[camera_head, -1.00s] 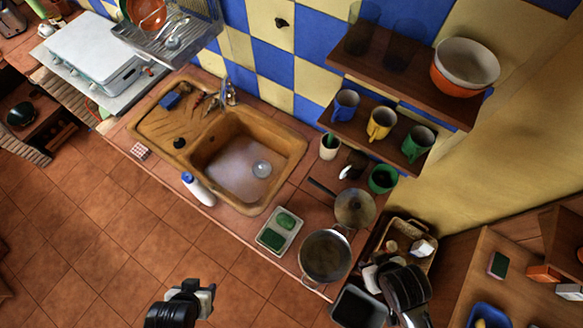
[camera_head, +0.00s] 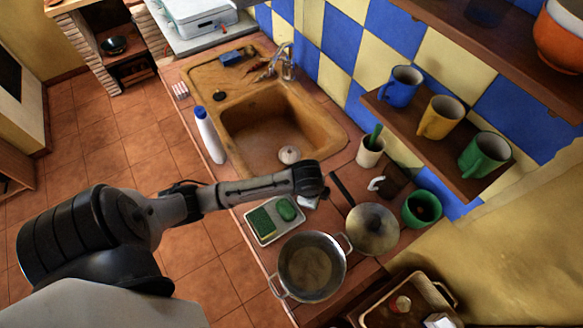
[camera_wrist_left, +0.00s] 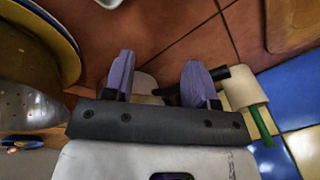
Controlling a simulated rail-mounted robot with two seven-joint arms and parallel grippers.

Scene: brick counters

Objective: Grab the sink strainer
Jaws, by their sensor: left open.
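The sink strainer (camera_head: 289,154) is a small pale round disc at the near end of the brown sink basin (camera_head: 262,122), in the head view. My left arm reaches in from the left across the counter edge, its wrist end over the counter just on the near side of the strainer. My left gripper is mostly hidden under the wrist in the head view. In the left wrist view the left gripper (camera_wrist_left: 160,78) shows two purple fingers spread apart. I cannot make out the strainer in that view. My right gripper is out of view.
The faucet (camera_head: 284,62) rises behind the basin.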

